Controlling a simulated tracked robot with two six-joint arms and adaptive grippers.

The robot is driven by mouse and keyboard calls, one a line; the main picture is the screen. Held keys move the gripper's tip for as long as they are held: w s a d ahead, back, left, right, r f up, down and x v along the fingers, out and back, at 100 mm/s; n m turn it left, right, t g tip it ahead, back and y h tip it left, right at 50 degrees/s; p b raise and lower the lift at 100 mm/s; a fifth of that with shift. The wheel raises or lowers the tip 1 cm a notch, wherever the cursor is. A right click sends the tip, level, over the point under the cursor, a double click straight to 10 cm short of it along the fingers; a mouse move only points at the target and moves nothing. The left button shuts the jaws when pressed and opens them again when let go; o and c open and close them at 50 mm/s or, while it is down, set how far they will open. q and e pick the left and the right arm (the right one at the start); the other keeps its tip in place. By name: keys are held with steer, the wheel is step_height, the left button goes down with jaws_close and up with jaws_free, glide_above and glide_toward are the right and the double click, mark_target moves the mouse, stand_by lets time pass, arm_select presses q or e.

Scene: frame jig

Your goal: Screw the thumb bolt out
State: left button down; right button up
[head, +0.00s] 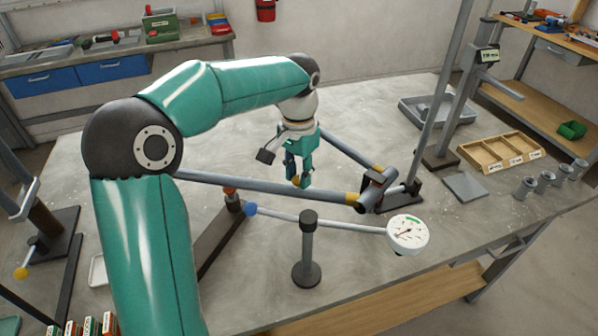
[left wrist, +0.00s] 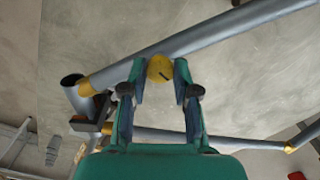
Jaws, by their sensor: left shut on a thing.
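The thumb bolt, a round yellow knob with a dark mark on its face (left wrist: 160,68), sits between the fingertips of my left gripper (head: 298,178). In the left wrist view the fingers are shut on it from both sides, in front of a grey tube (left wrist: 215,37). In the head view only a little yellow of the bolt (head: 297,181) shows below the fingers, just above the near grey tube (head: 260,188). The bolt's shank is hidden, so I cannot tell how far it is in. My right gripper is not in view.
A dial gauge (head: 408,233) on a rod and a short dark post (head: 307,250) stand in front of the frame. A dark upright clamp (head: 375,190) holds the tubes' right end. A wooden tray (head: 500,152), a grey bin (head: 437,112) and several metal cups are at right.

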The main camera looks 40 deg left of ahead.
mark_target(299, 179)
arm_select(q)
steer(key=shift+n, duration=1.3)
steer(key=c, duration=0.8)
jaws_free()
steer(key=shift+c, duration=0.2)
step_height(299, 179, up, 12)
steer(key=shift+f, duration=0.1)
